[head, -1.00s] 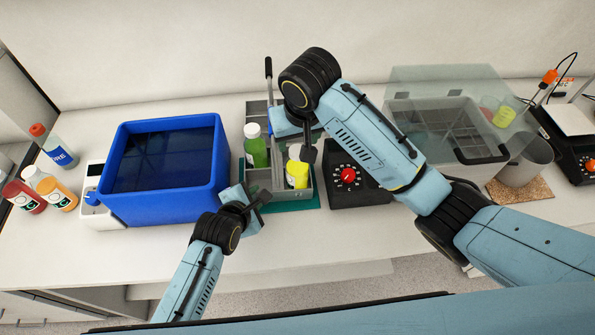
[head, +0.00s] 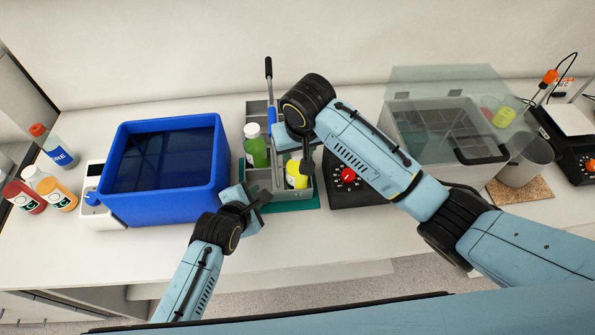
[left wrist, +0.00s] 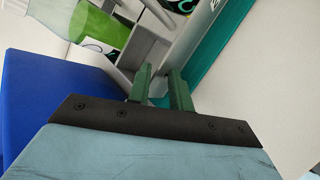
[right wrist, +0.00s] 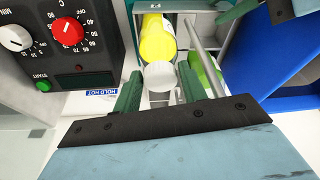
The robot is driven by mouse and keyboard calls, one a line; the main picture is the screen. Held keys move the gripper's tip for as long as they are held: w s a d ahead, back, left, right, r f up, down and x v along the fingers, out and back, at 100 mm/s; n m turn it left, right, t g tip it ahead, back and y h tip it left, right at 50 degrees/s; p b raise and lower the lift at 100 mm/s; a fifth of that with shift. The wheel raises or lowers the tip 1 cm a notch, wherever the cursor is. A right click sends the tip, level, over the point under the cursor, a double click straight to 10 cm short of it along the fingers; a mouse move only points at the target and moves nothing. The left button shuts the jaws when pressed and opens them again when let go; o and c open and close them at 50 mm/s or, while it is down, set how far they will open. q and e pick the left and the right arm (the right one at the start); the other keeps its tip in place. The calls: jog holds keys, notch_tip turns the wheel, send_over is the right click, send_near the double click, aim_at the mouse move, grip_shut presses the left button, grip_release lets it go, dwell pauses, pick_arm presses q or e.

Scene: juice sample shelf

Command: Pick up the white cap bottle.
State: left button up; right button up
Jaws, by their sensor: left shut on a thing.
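A yellow bottle (head: 296,179) with a white cap (right wrist: 159,76) stands in the right front compartment of a grey divided caddy (head: 291,195). My right gripper (head: 304,160) is over it; in the right wrist view its open fingers (right wrist: 160,88) have the white cap between them, with gaps visible. A green bottle (head: 256,154), also white-capped, stands in the caddy's left side and shows in the left wrist view (left wrist: 65,60). My left gripper (head: 262,197) is at the caddy's front left; its fingers (left wrist: 160,82) are shut on the caddy's wall.
A blue tub (head: 165,205) of dark liquid stands left of the caddy. A black dial device (head: 347,188) is close on the right. The caddy's upright handle (head: 269,70) rises behind. Several bottles, including an orange one (head: 57,194), are far left. The front table is clear.

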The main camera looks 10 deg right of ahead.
pick_arm(q)
jog(key=shift+s+f, duration=0.1)
jog(key=shift+f, duration=0.1)
pick_arm(e)
grip_shut()
jog(key=shift+r, duration=0.1)
pick_arm(q)
jog(key=shift+f, duration=0.1)
pick_arm(e)
notch_tip(320, 180, up, 28)
jog(key=shift+r, duration=0.15)
dwell(0.5)
pick_arm(q)
jog(key=o, duration=0.9)
pick_arm(e)
notch_tip(320, 180, up, 3)
jog(key=shift+w+f, duration=0.1)
jog(key=shift+f, duration=0.1)
pick_arm(q)
jog(key=shift+r, duration=0.25)
